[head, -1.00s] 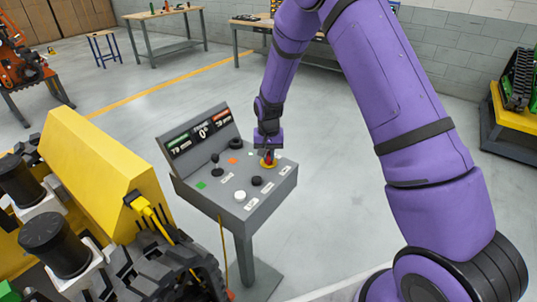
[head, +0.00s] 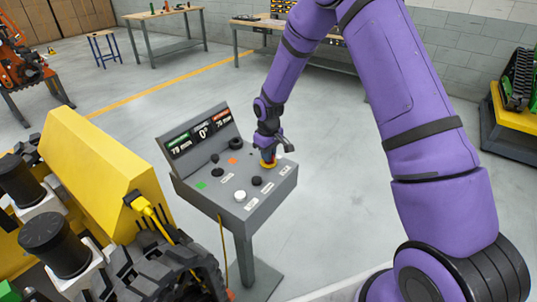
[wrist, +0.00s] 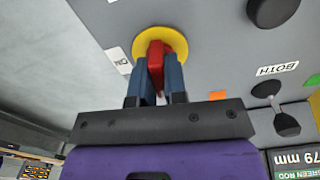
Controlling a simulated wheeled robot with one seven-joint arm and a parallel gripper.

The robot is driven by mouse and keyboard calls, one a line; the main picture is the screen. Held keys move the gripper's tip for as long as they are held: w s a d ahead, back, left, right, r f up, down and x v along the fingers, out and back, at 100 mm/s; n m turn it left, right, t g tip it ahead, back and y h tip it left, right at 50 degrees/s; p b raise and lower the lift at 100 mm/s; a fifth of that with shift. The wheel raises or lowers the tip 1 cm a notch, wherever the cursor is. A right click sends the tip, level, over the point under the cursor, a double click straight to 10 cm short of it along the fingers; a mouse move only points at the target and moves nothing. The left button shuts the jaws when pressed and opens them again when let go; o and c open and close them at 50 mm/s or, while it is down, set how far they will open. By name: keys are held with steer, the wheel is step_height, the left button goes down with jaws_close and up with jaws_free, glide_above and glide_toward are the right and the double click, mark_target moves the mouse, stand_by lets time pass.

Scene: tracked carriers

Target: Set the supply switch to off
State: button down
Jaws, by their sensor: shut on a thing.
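The supply switch (wrist: 156,66) appears to be the red handle on a round yellow plate, which shows in the wrist view (wrist: 151,38) and at the right side of the console in the head view (head: 268,165). My gripper (wrist: 159,72) is shut on the red handle, with one blue finger on each side of it. In the head view my gripper (head: 268,154) reaches down onto the switch and hides most of the handle.
The grey console (head: 274,203) carries several black knobs, a white button (head: 240,196), green and orange squares, and a raised display (head: 203,133). A black knob (wrist: 287,124) sits near my gripper. A yellow machine (head: 95,150) stands to the left. Open floor lies behind and right.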

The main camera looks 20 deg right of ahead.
steer(key=shift+n, duration=0.6)
steer(key=c, duration=1.2)
jaws_free()
steer(key=shift+o, duration=0.2)
step_height(320, 180, up, 11)
